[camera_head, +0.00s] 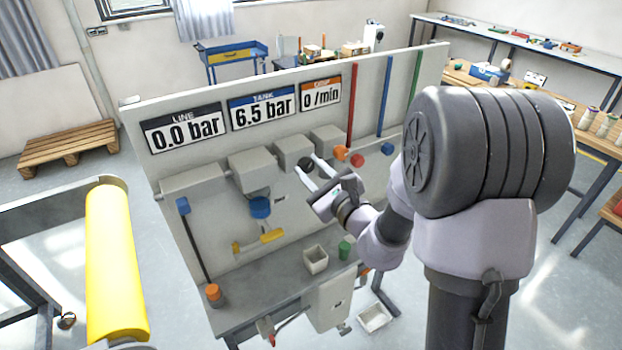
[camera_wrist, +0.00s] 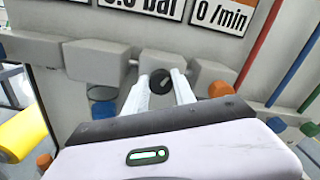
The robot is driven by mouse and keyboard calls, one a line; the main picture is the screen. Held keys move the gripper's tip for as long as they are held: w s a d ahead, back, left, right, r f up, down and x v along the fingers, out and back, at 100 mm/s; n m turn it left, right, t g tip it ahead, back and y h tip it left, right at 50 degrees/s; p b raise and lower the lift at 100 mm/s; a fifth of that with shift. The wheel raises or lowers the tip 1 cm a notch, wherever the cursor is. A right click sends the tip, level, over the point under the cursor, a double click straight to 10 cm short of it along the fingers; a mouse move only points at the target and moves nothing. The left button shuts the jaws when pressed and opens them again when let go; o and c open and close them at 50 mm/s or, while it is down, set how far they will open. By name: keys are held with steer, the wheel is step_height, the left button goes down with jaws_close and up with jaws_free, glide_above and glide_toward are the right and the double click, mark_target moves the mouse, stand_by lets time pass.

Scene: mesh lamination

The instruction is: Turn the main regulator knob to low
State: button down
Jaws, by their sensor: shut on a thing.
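A round black knob (camera_head: 305,163) sits on the front of a grey box on the upright panel. It also shows in the wrist view (camera_wrist: 160,80) with a light pointer mark on its face, tilted from upright. My gripper (camera_head: 306,163) has its two white fingers on either side of the knob, closed on it. The wrist view shows the fingers (camera_wrist: 160,84) reaching forward around the knob. No lettering near the knob is readable, so its setting cannot be read. The panel's displays read line 0.0 bar (camera_head: 184,131), tank 6.5 bar (camera_head: 263,106) and 0 /min (camera_head: 320,93).
A blue knob (camera_head: 260,207) and a yellow handle (camera_head: 259,240) are on the panel to the left. Orange (camera_head: 340,153), red (camera_head: 357,160) and blue (camera_head: 387,149) knobs are close on the right. A yellow roll (camera_head: 115,265) is at left.

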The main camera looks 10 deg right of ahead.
steer(key=n+b, duration=0.4)
steer(key=shift+a+f, duration=0.1)
steer(key=shift+f, duration=0.2)
steer(key=shift+r+n+b, duration=0.1)
steer(key=shift+n+b, duration=0.8)
steer(key=shift+b, duration=0.05)
steer(key=shift+r, duration=0.1)
steer(key=c, duration=1)
jaws_free()
steer(key=shift+c, duration=0.2)
steer(key=shift+s, duration=0.1)
